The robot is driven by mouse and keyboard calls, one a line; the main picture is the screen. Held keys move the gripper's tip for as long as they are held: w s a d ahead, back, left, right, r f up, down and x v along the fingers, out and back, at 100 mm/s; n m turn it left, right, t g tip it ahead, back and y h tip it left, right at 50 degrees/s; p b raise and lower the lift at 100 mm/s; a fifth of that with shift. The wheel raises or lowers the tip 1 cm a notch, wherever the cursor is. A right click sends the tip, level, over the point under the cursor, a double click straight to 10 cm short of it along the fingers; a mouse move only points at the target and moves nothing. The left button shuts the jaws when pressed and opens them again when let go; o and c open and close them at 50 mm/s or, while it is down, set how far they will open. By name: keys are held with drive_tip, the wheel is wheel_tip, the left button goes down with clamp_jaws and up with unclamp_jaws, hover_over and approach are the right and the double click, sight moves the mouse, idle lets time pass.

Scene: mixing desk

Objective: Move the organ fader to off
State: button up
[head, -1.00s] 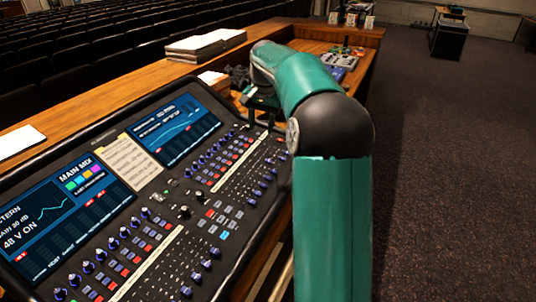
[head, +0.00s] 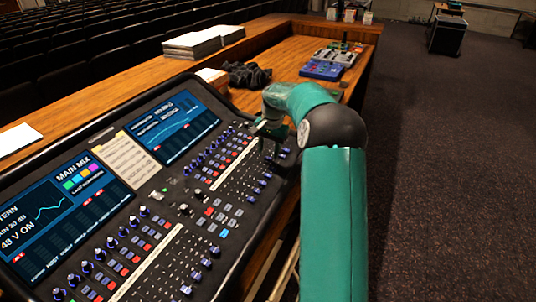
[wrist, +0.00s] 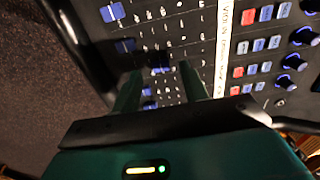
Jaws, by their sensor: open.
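The mixing desk (head: 150,205) fills the left and middle of the head view, with rows of blue-capped faders on its right side. My gripper (head: 268,148) is low over the far end of the right fader bank. In the wrist view my gripper (wrist: 160,76) is open, its two green fingers pointing down at the panel. One blue fader cap (wrist: 160,70) shows between the fingertips; whether they touch it I cannot tell. Another blue cap (wrist: 125,45) lies beyond the left finger. The white label strip (wrist: 222,40) is too blurred to read, so I cannot tell which fader is organ's.
Blue knobs (wrist: 292,62) and red and white buttons line the panel beside the strip. Paper stacks (head: 203,40), a dark cloth (head: 247,74) and colored pedals (head: 330,65) lie on the wooden desk behind.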

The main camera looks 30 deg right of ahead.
sight(278, 165)
drive_tip(key=shift+w+f, duration=0.15)
drive_tip(key=shift+f, duration=1.1)
clamp_jaws()
drive_tip(key=shift+s+d+f, duration=0.1)
drive_tip(key=shift+s+d, duration=0.45)
drive_tip(key=shift+s, duration=0.35)
drive_tip(key=shift+s+d+f, duration=0.1)
drive_tip(key=shift+s+d, duration=0.4)
drive_tip(key=shift+s, duration=0.4)
unclamp_jaws()
drive_tip(key=shift+s, duration=0.1)
drive_tip(key=shift+r, duration=0.1)
wheel_tip(278, 165, up, 14)
drive_tip(key=s, duration=0.1)
drive_tip(key=shift+d+f, duration=0.2)
drive_tip(key=shift+d, duration=0.1)
